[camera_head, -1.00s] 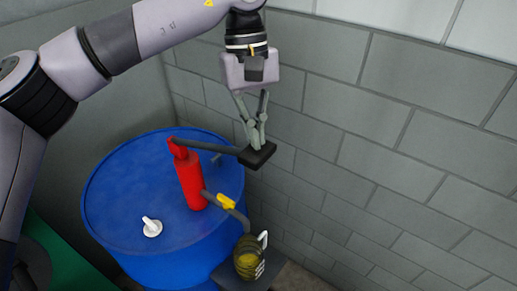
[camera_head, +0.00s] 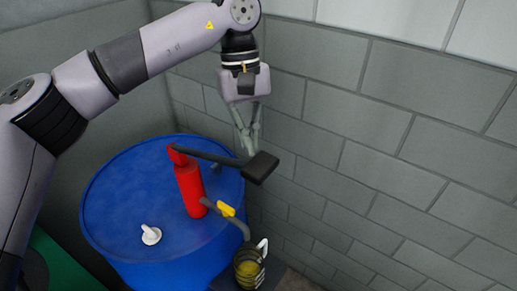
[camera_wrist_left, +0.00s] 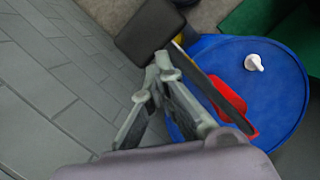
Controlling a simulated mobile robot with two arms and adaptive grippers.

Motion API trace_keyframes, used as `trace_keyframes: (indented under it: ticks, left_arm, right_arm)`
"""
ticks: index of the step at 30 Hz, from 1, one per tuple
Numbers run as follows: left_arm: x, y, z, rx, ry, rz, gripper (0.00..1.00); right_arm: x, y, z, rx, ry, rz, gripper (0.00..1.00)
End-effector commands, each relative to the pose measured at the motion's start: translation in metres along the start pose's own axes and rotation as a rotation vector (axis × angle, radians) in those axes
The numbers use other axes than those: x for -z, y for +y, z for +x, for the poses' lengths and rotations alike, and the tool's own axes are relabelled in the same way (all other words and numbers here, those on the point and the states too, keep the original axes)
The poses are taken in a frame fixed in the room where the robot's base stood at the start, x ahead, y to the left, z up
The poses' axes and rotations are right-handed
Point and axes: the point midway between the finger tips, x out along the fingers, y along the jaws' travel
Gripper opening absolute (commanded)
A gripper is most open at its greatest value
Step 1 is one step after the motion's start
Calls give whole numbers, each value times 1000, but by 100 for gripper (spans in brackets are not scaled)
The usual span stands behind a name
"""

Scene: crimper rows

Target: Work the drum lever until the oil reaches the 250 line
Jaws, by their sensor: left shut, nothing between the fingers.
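The blue drum (camera_head: 115,215) carries a red hand pump (camera_head: 190,190) with a dark lever (camera_head: 212,157) ending in a black pad (camera_head: 261,168). The lever slopes down to the right. My left gripper (camera_head: 249,152) is shut and empty, pointing down, its fingertips at the pad's inner end. The left wrist view shows the tips (camera_wrist_left: 164,68) close beside the pad (camera_wrist_left: 150,30); whether they touch is unclear. A spout with a yellow piece (camera_head: 226,209) leads to a clear jug (camera_head: 249,268) with dark marks and yellowish oil inside. The line values are too small to read.
A white cap (camera_head: 151,235) sits on the drum top. A grey block wall (camera_head: 400,150) stands close behind and to the right. A green object (camera_head: 55,262) lies at lower left. The jug stands on a dark stand (camera_head: 222,283) beside the drum.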

Motion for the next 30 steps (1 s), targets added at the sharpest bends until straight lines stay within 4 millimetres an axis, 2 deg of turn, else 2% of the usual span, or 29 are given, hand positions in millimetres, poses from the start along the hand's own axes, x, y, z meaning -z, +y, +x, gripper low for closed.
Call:
trace_keyframes:
  ticks: [7, 11, 22, 30]
  left_arm:
    - [0, 0, 1, 1, 0, 1, 0]
    - [0, 0, -10, 1, 1, 0, 0]
    - [0, 1, -86, -1, 3, -2, 0]
    - [1, 0, -114, 2, 2, -1, 0]
  right_arm:
    - [-2, 3, 1, -3, -2, -2, 0]
    - [-2, 2, 1, -2, -2, -1, 0]
    - [-1, 0, 1, 0, -2, 0, 0]
    - [-1, 0, 1, 0, -2, 0, 0]
